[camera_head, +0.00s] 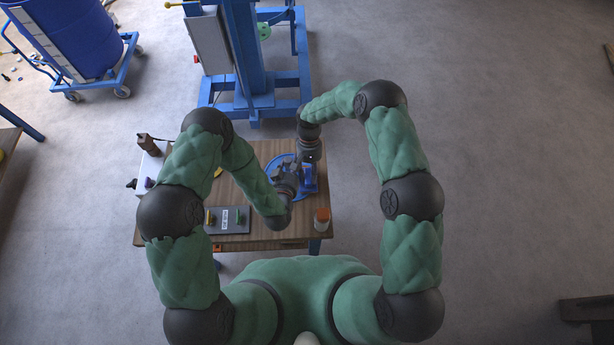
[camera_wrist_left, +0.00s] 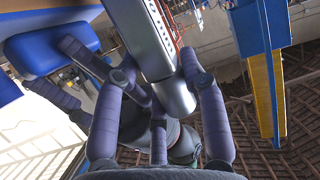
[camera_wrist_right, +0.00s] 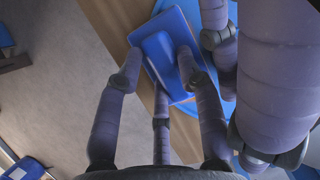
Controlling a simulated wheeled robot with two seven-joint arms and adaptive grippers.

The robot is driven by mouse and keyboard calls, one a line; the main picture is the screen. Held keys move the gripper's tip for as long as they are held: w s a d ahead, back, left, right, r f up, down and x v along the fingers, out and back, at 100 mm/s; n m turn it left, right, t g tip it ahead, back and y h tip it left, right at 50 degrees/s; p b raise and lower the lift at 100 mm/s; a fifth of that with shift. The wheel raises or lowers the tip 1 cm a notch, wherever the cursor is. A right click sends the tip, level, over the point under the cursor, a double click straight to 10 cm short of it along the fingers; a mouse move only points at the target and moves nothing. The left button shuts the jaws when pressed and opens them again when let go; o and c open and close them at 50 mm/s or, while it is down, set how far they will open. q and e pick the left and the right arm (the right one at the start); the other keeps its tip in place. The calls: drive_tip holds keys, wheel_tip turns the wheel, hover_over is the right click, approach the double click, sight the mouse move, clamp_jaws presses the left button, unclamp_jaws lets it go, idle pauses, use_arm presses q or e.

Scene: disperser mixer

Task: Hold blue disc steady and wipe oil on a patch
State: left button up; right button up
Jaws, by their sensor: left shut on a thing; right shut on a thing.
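The blue disc (camera_head: 276,172) lies on the wooden table, mostly hidden by my wrists and grippers. My left gripper (camera_head: 290,180) is above the disc. In the left wrist view its fingers (camera_wrist_left: 172,92) close around a silver, round-ended cylindrical part (camera_wrist_left: 150,45); how this part joins the disc is hidden. My right gripper (camera_head: 308,166) is at the disc's right side. In the right wrist view its fingers (camera_wrist_right: 160,85) are shut on the upright grip of a flat blue wiping block (camera_wrist_right: 163,58). An oil patch cannot be made out.
A dark panel (camera_head: 227,227) with yellow and green parts lies at the table's front. A white box (camera_head: 150,172) is on the left. A blue machine frame (camera_head: 254,60) stands behind the table (camera_head: 259,153).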

sight(311, 182)
drive_tip(key=shift+s, duration=0.15)
drive_tip(key=shift+s, duration=1.45)
drive_tip(key=shift+r, duration=0.1)
drive_tip(key=shift+r, duration=0.55)
drive_tip(key=shift+w+r, duration=0.15)
drive_tip(key=shift+r, duration=0.1)
drive_tip(key=shift+w, duration=0.1)
